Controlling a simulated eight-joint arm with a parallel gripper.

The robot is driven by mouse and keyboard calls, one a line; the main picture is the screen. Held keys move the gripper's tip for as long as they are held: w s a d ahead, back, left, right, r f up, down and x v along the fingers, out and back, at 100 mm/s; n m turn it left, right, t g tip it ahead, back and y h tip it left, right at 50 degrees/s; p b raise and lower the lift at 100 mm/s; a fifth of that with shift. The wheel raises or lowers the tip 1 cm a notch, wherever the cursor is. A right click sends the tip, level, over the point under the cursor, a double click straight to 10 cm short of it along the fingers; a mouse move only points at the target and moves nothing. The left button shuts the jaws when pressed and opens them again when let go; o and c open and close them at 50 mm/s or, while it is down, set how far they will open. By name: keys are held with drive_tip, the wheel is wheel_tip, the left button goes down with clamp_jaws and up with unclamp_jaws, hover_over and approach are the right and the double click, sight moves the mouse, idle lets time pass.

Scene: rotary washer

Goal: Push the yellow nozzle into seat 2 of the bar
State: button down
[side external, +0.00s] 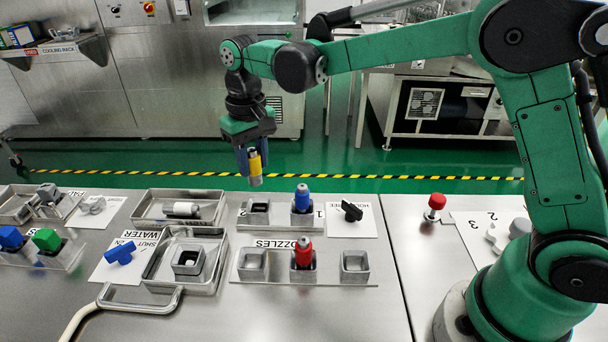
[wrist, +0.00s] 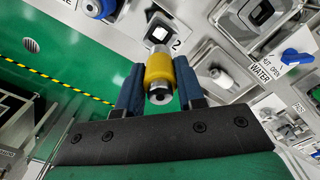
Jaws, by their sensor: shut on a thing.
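My gripper (side external: 248,160) is shut on the yellow nozzle (side external: 256,170), a yellow collar with metal ends. The nozzle hangs roughly upright, well above the panel. In the wrist view the nozzle (wrist: 160,72) sits between the two blue fingers of my gripper (wrist: 158,82). The bar (side external: 280,223) lies below. Its seat 2 (side external: 259,206) is a square socket that looks empty; in the wrist view seat 2 (wrist: 160,31) shows just beyond the nozzle, partly covered by it, with the figure 2 beside it. A blue nozzle (side external: 302,198) stands in seat 1.
The nozzle rack (side external: 328,278) in front holds a red nozzle (side external: 304,253) between two empty sockets. A black knob (side external: 352,211) is right of the bar. A tray with a grey cylinder (side external: 181,209) is on its left. The air around my gripper is clear.

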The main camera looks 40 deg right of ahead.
sight(256, 183)
drive_tip(key=shift+f, duration=3.1)
drive_tip(key=shift+f, duration=0.5)
drive_tip(key=shift+c, duration=2.3)
unclamp_jaws()
